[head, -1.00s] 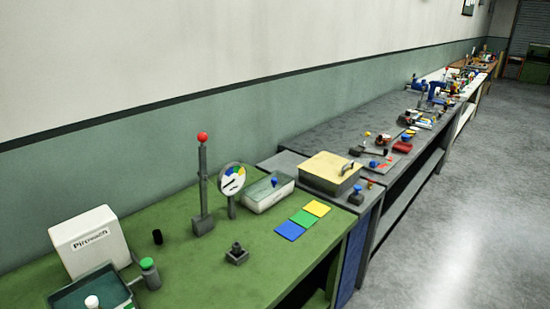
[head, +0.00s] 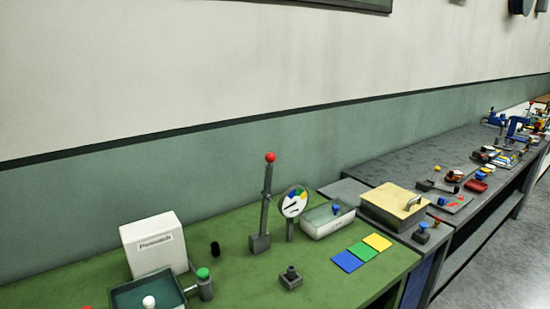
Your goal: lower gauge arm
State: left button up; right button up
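The gauge arm (head: 265,205) is a grey upright bar with a red ball on its top end, standing on a dark grey block base (head: 260,243) on the green bench. It points nearly straight up. A round white dial (head: 294,203) with coloured segments stands on a short post just right of it. No gripper shows in the head view, so nothing of mine is seen touching the arm.
The green bench (head: 215,290) also holds a white box (head: 152,243), a green-capped cylinder (head: 204,285), a small dark block (head: 291,278), coloured squares (head: 362,251) and a clear-topped tray (head: 327,221). A grey bench (head: 415,160) with clutter continues right. Open floor (head: 490,265) lies at lower right.

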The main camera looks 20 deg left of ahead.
aim_at(270, 157)
jog(key=i+l, duration=0.7)
jog(key=l, duration=0.25)
jog(key=i+l, duration=0.35)
jog(key=l+u, duration=0.1)
jog(key=u, duration=1.6)
